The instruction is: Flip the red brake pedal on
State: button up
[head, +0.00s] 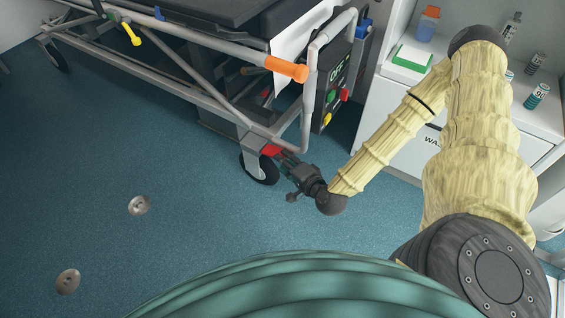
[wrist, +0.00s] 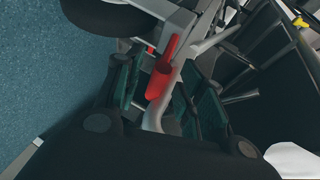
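The red brake pedal (head: 271,150) sits low on the stretcher, just above the caster wheel (head: 259,168) at its near end. In the wrist view the red pedal (wrist: 160,80) shows between my two fingers, beside a pale grey frame tube (wrist: 153,118). My gripper (head: 283,157) is right at the pedal, reaching in from the lower right. In the wrist view my gripper (wrist: 163,88) is open, with one dark green finger on each side of the pedal and visible gaps. Contact with the pedal cannot be told. My gripper hides part of the pedal in the head view.
The stretcher (head: 190,45) with grey rails and an orange handle (head: 286,69) stands above the pedal. A dark control panel (head: 334,85) with coloured buttons is at its end. A white cabinet (head: 400,145) is at the right. Blue floor (head: 150,150) is open at left, with two metal discs.

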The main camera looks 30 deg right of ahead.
aim_at(276, 152)
jog(key=shift+x, duration=1.05)
jog(key=shift+c, duration=0.5)
grip_shut()
